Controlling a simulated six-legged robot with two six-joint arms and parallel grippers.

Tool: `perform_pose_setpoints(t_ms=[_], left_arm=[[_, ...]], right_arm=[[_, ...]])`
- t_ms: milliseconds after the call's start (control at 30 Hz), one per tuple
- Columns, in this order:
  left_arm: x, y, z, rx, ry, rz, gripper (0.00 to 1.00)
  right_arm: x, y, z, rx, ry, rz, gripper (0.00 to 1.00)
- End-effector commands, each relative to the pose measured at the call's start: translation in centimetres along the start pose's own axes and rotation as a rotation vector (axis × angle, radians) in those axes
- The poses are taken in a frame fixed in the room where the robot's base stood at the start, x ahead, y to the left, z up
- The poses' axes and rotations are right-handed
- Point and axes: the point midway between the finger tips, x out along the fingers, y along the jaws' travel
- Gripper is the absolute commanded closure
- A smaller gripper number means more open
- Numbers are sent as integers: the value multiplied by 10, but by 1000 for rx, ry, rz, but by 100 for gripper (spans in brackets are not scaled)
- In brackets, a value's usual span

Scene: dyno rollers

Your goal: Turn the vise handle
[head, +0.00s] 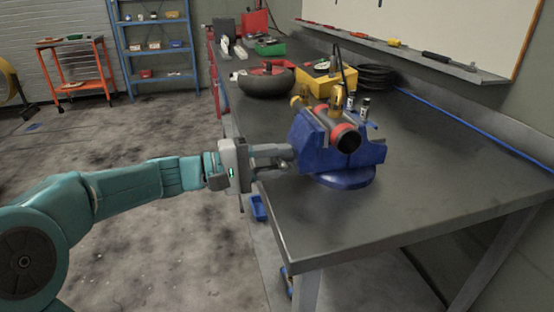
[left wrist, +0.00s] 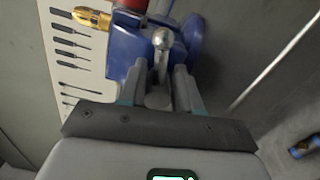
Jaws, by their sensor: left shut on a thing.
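The blue vise (head: 320,148) stands on the near part of the dark workbench and also fills the top middle of the left wrist view (left wrist: 130,45). A dark cylindrical part with red rings (head: 345,135) sits in its jaws. The vise handle is a metal bar with a ball end (left wrist: 162,40), pointing toward the gripper in the left wrist view. My left gripper (head: 285,155) is at the left side of the vise, its fingers shut around the handle (left wrist: 160,88). In the head view the fingers hide most of the handle. My right gripper is not in view.
The workbench (head: 420,200) has free room right of the vise. A yellow box (head: 325,82), a dark round object (head: 266,82) and a black coil (head: 375,78) lie behind it. A shelf with tools (head: 400,50) runs along the wall. Open floor lies left.

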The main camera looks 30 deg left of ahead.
Motion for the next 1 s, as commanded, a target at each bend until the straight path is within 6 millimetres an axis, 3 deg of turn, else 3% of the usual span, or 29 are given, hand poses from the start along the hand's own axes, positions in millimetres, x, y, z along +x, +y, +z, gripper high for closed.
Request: perform_pose_setpoints(t_ms=[633,667,700,1000], left_arm=[[-1,2,-2,3,9,5,98],[-1,3,-2,3,10,5,61],[-1,2,-2,3,9,5,48],[-1,2,-2,3,8,4,46]], right_arm=[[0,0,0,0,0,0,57],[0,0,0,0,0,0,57],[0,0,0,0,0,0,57],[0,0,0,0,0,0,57]])
